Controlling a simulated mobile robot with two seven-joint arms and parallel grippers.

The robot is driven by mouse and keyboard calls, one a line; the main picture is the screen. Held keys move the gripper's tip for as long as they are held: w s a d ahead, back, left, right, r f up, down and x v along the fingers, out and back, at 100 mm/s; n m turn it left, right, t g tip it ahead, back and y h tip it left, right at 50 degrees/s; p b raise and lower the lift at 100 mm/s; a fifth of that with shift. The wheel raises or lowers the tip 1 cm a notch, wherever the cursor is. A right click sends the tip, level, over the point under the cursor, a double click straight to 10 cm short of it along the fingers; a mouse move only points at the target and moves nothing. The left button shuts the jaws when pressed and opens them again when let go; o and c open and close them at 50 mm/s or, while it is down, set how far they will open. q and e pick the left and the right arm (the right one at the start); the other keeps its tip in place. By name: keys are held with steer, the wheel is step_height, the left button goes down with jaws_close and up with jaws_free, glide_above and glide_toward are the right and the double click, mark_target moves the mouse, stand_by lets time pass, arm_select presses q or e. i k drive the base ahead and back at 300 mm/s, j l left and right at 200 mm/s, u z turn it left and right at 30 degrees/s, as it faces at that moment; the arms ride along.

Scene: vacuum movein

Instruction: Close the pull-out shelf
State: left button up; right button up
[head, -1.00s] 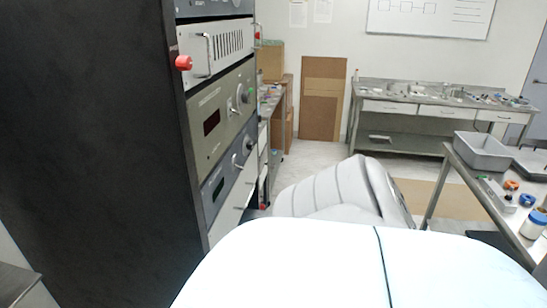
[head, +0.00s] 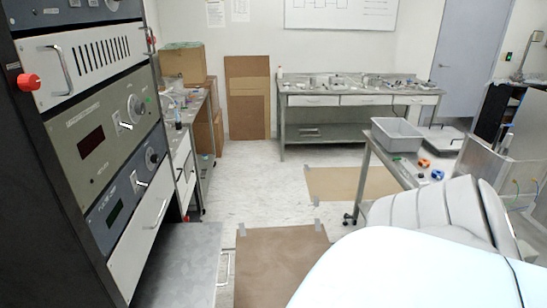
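The pull-out shelf (head: 182,258) is a flat grey metal panel at the lower left in the head view. It extends out from the lower part of the black equipment rack (head: 28,170), toward the right. A metal handle (head: 226,268) stands at its right end. The shelf's near part is cut off by the bottom edge of the view. Neither of my grippers shows. A white and grey ribbed part of my own body fills the lower right.
A brown mat (head: 280,262) lies on the floor right of the shelf. A side table with a grey bin (head: 397,138) stands at the right. A long bench (head: 355,101) stands at the back wall. Floor between the mats and the back bench is clear.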

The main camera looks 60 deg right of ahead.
mark_target(180, 269)
steer(key=z, duration=1.45)
steer(key=i+j+u, duration=0.2)
steer(key=i, duration=0.2)
steer(key=i+j+u, duration=0.15)
steer(key=i, duration=0.3)
